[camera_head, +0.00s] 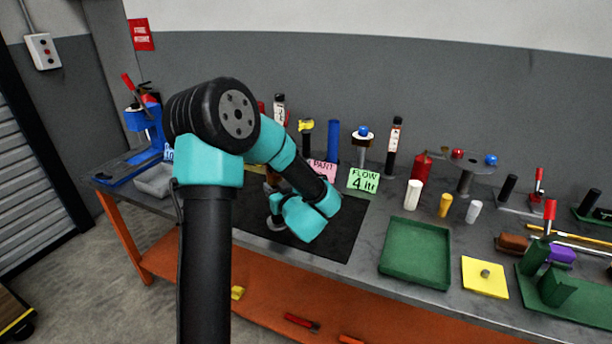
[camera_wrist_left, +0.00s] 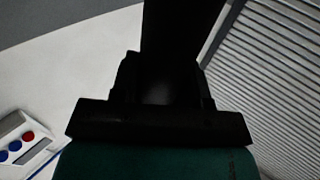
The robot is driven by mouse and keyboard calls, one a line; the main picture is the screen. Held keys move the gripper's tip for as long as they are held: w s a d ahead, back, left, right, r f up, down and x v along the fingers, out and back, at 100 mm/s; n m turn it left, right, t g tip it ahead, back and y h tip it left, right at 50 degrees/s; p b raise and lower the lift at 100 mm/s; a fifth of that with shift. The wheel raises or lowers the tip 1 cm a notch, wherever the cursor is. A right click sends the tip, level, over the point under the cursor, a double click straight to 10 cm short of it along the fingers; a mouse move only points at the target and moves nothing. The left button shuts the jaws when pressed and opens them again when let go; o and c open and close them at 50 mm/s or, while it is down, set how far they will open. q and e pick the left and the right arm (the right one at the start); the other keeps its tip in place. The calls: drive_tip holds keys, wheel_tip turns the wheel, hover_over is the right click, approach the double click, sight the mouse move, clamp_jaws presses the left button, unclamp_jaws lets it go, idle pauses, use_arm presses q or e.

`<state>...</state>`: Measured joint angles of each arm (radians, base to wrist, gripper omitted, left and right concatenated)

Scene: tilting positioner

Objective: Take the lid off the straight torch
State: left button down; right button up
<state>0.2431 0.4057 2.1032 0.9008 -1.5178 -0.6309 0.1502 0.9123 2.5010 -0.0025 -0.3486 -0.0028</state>
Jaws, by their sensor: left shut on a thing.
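My left arm comes in from the left of the head view and bends down over the black mat (camera_head: 327,238). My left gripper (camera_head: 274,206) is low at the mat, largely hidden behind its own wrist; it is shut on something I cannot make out. In the left wrist view the dark gripper (camera_wrist_left: 165,70) fills the middle, and its held thing cannot be told apart. I cannot single out the straight torch or its lid with certainty. A small grey round base (camera_head: 276,224) shows beside the gripper. My right gripper is not in view.
A green tray (camera_head: 415,252) and a yellow plate (camera_head: 485,277) lie to the right. A blue press (camera_head: 150,130) stands left.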

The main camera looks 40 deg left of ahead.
use_arm(q)
drive_tip(key=shift+w+d+r, duration=0.1)
drive_tip(key=w+d+r+m+t+h, duration=0.1)
drive_tip(key=d+m+t+h, duration=0.3)
drive_tip(key=d, duration=0.7)
drive_tip(key=w+d+r+m+t+h, duration=0.2)
drive_tip(key=w+d+m+t+h, duration=0.2)
drive_tip(key=d+h, duration=0.3)
drive_tip(key=w+d+r+m+t+h, duration=0.2)
drive_tip(key=d+m+h, duration=0.4)
drive_tip(key=d, duration=1)
drive_tip(key=shift+w+r+t, duration=0.25)
drive_tip(key=shift+w+t, duration=0.45)
drive_tip(key=shift+t, duration=0.4)
drive_tip(key=w+d+m+g+h, duration=0.2)
drive_tip(key=d+m+h, duration=0.6)
drive_tip(key=d, duration=0.8)
drive_tip(key=shift+w+d+g+h, duration=0.15)
drive_tip(key=shift+w+g+h, duration=0.2)
drive_tip(key=shift+g+h, duration=1.1)
drive_tip(key=shift+t+h, duration=0.35)
